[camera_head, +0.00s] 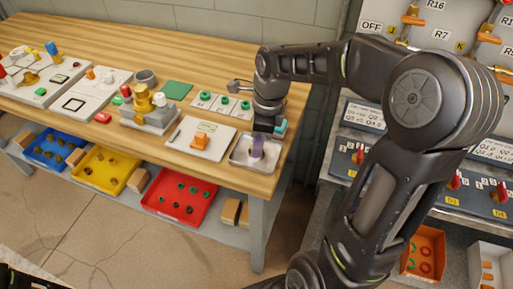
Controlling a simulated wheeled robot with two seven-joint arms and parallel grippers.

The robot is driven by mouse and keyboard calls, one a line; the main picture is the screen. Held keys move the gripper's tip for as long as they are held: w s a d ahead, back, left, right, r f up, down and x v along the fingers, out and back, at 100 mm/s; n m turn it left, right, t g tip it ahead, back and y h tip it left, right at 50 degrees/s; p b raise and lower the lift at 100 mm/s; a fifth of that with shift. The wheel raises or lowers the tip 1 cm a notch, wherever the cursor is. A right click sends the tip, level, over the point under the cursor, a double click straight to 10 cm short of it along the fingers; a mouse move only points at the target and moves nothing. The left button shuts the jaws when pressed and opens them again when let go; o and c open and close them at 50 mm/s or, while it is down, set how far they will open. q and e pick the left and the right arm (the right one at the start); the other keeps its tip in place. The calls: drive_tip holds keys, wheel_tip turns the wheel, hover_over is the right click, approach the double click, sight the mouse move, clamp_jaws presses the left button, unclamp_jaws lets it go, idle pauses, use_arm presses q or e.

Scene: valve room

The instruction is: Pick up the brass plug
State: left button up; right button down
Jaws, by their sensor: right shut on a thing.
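My right gripper (264,130) points down over a small metal tray (235,160) at the right end of the wooden bench. I cannot tell whether the piece touches the tray floor. A brass-coloured fitting (142,101) stands on a grey block left of the gripper. I cannot tell which thing is the brass plug; small brownish pieces also lie in the yellow bin (103,184). My left gripper is not in view.
A white board with an orange piece (200,141) lies left of the tray. Numbered cards with green rings (224,103) lie behind it. Blue and red (180,214) bins sit on the lower shelf. A valve panel (463,35) rises at the right.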

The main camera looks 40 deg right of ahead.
wheel_tip(320, 180, up, 10)
idle(0.6)
idle(0.4)
